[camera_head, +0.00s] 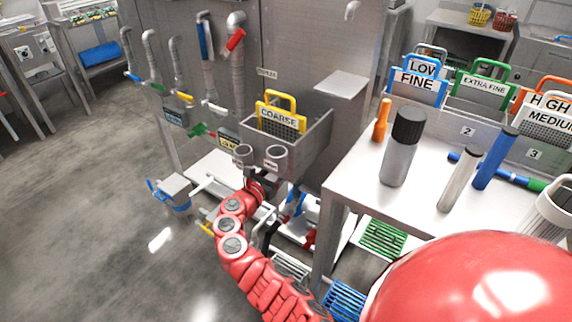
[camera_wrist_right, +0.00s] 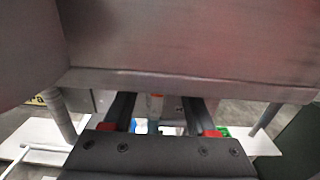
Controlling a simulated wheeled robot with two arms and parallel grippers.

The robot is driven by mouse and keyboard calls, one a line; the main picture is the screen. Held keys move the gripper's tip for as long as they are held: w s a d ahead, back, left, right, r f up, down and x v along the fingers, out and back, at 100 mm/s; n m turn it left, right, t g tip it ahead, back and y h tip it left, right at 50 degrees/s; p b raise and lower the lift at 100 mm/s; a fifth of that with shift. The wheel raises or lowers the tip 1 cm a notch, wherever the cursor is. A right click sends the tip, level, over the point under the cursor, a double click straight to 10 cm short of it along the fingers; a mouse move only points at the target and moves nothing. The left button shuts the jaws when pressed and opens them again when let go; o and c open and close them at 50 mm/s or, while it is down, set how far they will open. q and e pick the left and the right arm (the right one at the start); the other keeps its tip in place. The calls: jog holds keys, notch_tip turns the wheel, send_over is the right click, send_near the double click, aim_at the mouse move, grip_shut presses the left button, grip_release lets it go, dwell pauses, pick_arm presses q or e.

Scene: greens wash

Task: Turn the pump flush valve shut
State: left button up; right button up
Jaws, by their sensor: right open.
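My right arm reaches forward under the basin in the head view, and its hand there is partly hidden among pipes. In the right wrist view my right gripper (camera_wrist_right: 157,102) is open, its dark fingers spread apart. A small upright orange, white and bluish fitting (camera_wrist_right: 154,103) shows between the fingers, beyond them; no contact is clear. Several coloured valve handles show in the head view: a blue handle (camera_head: 202,40), a red handle (camera_head: 235,39), a green handle (camera_head: 197,130) and a low yellow handle (camera_head: 206,229). I cannot tell which is the pump flush valve. My left gripper is out of view.
The steel basin (camera_head: 314,140) holds a yellow COARSE basket (camera_head: 281,118). Its underside (camera_wrist_right: 180,85) sits close above my right gripper. A table (camera_head: 350,165) with bottles stands at right.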

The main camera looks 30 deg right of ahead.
jog(key=shift+x, duration=1.2)
grip_shut()
dwell(0.6)
